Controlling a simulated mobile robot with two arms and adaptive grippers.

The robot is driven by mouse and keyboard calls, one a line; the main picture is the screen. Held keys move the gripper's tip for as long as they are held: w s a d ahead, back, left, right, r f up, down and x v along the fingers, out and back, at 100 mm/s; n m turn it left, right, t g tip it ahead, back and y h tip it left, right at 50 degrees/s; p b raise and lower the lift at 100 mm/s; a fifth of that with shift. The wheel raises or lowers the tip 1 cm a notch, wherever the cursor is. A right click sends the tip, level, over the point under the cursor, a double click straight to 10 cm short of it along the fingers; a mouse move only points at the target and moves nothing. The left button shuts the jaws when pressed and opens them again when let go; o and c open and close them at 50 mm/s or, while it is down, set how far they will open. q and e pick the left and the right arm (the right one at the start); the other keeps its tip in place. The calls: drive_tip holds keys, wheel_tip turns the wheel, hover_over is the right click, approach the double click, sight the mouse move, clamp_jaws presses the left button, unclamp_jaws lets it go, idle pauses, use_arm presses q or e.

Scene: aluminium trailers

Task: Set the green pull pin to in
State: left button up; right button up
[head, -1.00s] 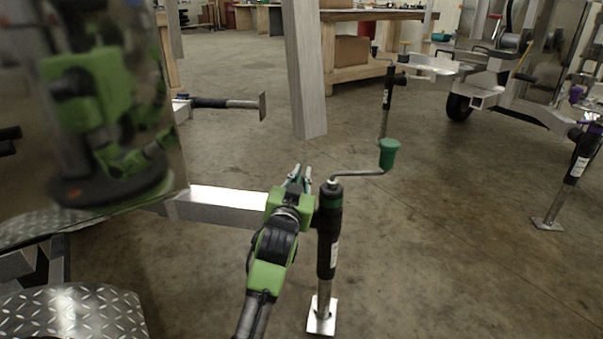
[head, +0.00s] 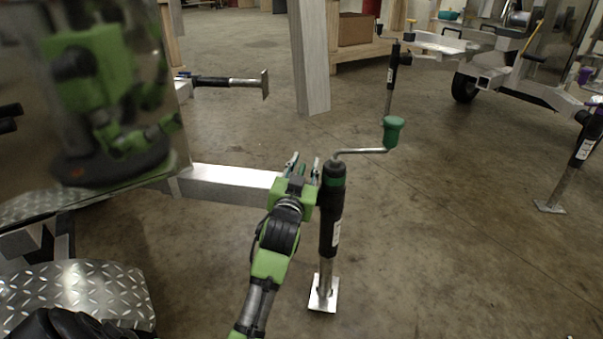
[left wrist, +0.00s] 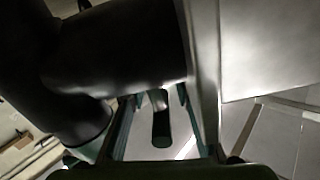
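The black jack with a green band (head: 331,215) stands upright beside the trailer's aluminium beam (head: 230,183), with a crank and green handle (head: 393,132) on top. My left gripper (head: 304,166) is open at the left of the jack's upper part. In the left wrist view its fingers (left wrist: 160,122) are apart on both sides of a small dark pin with a greenish end (left wrist: 161,128), apparently the green pull pin. I cannot see contact or how far in it sits. In the head view the pin is hidden. My right gripper is not in view.
A grey post (head: 309,60) rises behind the beam. Another jack (head: 225,82) lies horizontal at the left. A further trailer (head: 490,65) with its own jack (head: 575,165) stands at the right. Diamond plate (head: 85,295) is at lower left. Floor right of the near jack is clear.

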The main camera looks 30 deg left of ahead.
use_arm(q)
drive_tip(key=v, duration=1.1)
drive_tip(key=shift+s+d, duration=0.15)
drive_tip(key=shift+s, duration=0.1)
